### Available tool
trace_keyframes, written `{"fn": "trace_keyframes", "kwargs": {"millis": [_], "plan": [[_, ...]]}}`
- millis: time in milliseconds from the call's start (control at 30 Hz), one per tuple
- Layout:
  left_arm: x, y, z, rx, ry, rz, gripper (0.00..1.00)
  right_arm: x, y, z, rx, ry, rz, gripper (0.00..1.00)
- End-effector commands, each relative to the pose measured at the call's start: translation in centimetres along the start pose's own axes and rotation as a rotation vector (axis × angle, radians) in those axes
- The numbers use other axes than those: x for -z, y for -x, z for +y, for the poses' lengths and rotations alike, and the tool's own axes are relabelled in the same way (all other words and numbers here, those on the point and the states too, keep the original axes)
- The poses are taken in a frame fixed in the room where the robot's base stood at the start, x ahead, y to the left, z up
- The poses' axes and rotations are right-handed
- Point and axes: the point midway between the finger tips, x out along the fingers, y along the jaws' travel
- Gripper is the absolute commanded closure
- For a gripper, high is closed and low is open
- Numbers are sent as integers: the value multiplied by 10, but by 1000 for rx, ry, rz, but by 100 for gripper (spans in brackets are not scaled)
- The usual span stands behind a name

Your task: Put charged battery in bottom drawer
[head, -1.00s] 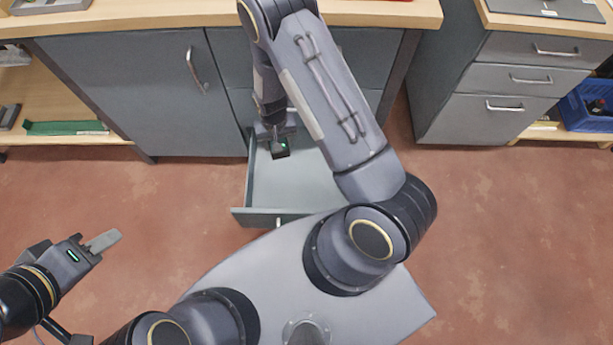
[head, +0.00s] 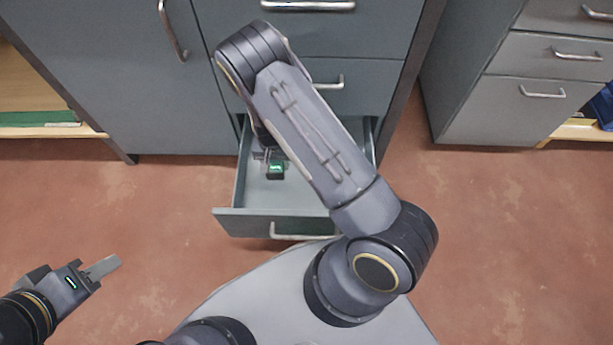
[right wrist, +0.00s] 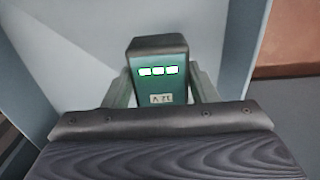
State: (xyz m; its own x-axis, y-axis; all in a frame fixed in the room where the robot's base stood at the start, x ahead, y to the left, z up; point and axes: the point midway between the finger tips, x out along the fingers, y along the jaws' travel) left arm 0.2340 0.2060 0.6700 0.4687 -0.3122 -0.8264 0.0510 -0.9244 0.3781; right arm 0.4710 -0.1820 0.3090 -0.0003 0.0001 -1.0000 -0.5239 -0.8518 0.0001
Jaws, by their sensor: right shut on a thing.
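The battery (head: 276,172) is a small dark block with a green light. In the right wrist view the battery (right wrist: 158,75) shows three lit green-white bars and a small label. My right gripper (head: 266,158) is shut on it, with a finger on each side (right wrist: 160,92). The gripper is mostly hidden behind my right arm in the head view. The battery is inside the outline of the open bottom drawer (head: 245,222); I cannot tell whether it touches the drawer floor. My left gripper (head: 104,268) is over the floor at the left, away from the drawer; its finger gap does not show clearly.
The drawer belongs to a grey cabinet (head: 362,85) with closed drawers above and a door (head: 110,75) at left. Another drawer cabinet (head: 540,70) stands at the right. The red floor (head: 500,230) is clear around the drawer.

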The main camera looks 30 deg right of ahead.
Motion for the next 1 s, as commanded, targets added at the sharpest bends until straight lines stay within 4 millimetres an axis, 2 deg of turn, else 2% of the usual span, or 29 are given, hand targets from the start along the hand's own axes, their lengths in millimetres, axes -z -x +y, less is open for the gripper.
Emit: {"fn": "trace_keyframes", "kwargs": {"millis": [33, 200, 400, 667, 867, 1000], "plan": [[-4, -8, -4, 0, 0, 0, 64, 3, -11, 14, 0, -8, -2, 81], [-12, -23, -10, 0, 0, 0, 64, 10, -33, 53, 0, -6, -2, 81], [-18, -36, -16, 0, 0, -1, 64, 14, -64, 78, 1, -3, -1, 81], [-21, -41, -19, 0, 0, -1, 64, 16, -77, 90, 0, 0, -1, 81], [-30, -60, -27, 0, 0, -1, 64, 17, -109, 94, 0, 2, 0, 81], [-31, -61, -28, 0, 0, -1, 64, 18, -112, 94, 0, 2, 1, 81]]}}
